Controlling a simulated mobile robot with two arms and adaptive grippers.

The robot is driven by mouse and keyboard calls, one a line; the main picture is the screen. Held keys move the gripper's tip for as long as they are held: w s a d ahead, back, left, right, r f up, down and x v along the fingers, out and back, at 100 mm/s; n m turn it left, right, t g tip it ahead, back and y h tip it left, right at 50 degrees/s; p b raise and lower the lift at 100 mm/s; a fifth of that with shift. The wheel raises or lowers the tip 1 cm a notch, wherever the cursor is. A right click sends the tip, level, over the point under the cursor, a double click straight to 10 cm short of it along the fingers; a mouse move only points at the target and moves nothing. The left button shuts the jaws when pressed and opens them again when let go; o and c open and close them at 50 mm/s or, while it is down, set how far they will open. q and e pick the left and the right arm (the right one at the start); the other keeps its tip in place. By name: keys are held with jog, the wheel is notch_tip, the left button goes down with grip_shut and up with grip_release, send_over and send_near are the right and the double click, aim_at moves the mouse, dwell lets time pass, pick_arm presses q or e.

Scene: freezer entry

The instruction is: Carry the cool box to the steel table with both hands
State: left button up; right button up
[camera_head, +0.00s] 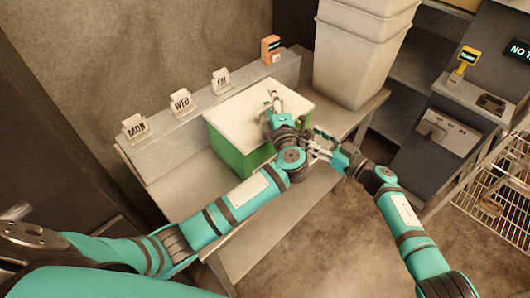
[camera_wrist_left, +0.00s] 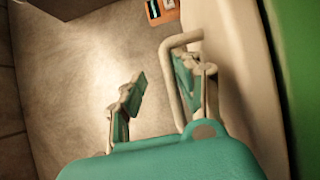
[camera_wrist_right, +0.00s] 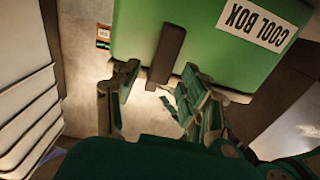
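The cool box (camera_head: 228,143) is green with a pale lid (camera_head: 240,108) and is at the table (camera_head: 175,190) by the wall. In the right wrist view its green side (camera_wrist_right: 205,30) shows an upside-down "COOL BOX" label (camera_wrist_right: 255,22) and a dark strip (camera_wrist_right: 167,52). My left gripper (camera_head: 272,105) is over the lid. In the left wrist view its fingers (camera_wrist_left: 158,88) are apart, with a pale handle bar (camera_wrist_left: 170,75) between them. My right gripper (camera_head: 318,145) is at the box's right side, its fingers (camera_wrist_right: 157,92) apart near the dark strip.
Cards marked MON (camera_head: 135,128), WED (camera_head: 181,103) and FRI (camera_head: 221,81) stand on a ledge behind the box, with an orange device (camera_head: 271,48). Stacked pale bins (camera_head: 355,60) stand right of the box. A wire rack (camera_head: 495,185) is at far right. Floor (camera_head: 345,235) shows in front.

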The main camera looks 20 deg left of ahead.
pick_arm(q)
jog(key=shift+s+a, duration=0.1)
pick_arm(e)
jog(key=shift+d+r, duration=0.1)
jog(key=shift+r, duration=0.05)
pick_arm(q)
jog(key=shift+s+f, duration=0.1)
jog(key=shift+s, duration=0.15)
jog(key=v, duration=1.1)
jog(key=shift+d, duration=0.25)
pick_arm(e)
jog(key=v, duration=1.2)
pick_arm(q)
jog(key=shift+s+d, duration=0.1)
jog(key=shift+s, duration=0.1)
pick_arm(e)
jog(key=shift+d, duration=0.15)
